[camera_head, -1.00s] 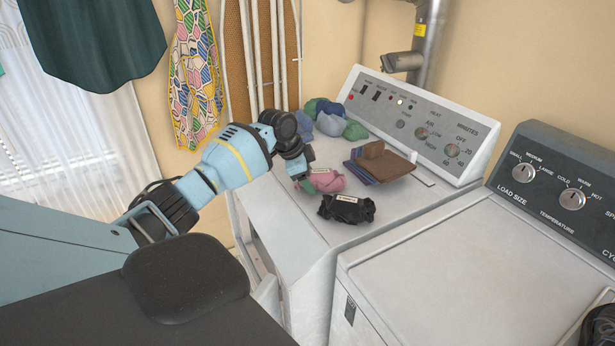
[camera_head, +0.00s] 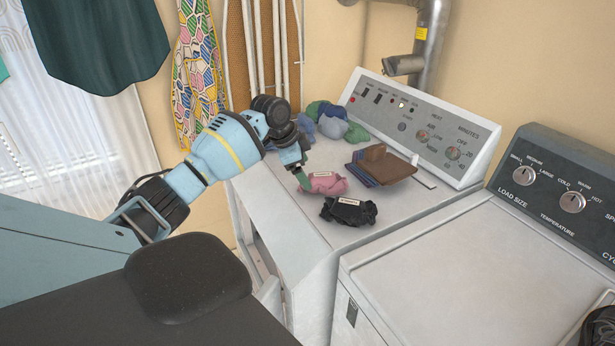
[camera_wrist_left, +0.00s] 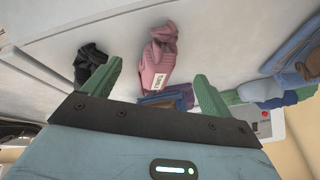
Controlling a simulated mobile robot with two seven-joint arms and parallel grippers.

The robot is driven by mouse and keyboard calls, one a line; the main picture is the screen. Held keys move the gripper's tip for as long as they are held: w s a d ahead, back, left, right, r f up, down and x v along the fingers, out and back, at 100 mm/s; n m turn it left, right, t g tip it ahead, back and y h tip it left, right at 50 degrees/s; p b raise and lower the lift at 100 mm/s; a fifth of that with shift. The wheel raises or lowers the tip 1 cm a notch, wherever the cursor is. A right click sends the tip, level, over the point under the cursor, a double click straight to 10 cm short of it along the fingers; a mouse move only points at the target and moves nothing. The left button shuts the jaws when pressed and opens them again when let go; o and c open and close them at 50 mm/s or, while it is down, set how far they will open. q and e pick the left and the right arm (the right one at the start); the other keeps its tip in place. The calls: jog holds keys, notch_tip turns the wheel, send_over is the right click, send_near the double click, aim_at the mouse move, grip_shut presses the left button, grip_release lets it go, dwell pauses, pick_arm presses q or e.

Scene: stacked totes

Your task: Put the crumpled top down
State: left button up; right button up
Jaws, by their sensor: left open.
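A crumpled pink top (camera_head: 327,184) with a white label lies on the white dryer top (camera_head: 290,220). In the left wrist view the pink top (camera_wrist_left: 159,55) lies beyond and between the finger tips. A crumpled black garment (camera_head: 349,211), also labelled, lies just in front of it; it shows at the left in the wrist view (camera_wrist_left: 90,62). My left gripper (camera_head: 303,178) is open, its green fingers (camera_wrist_left: 158,72) apart with nothing held between them. It is at the left side of the pink top; whether a finger touches it I cannot tell. My right gripper is not seen.
A folded blue and brown stack (camera_head: 392,170) lies right of the pink top. Several rolled blue and green garments (camera_head: 333,123) sit by the control panel (camera_head: 440,135). A washer (camera_head: 450,260) stands at the right. Clothes hang behind the arm.

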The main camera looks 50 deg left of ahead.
pick_arm(q)
jog(key=v, duration=0.7)
jog(key=shift+f, duration=0.1)
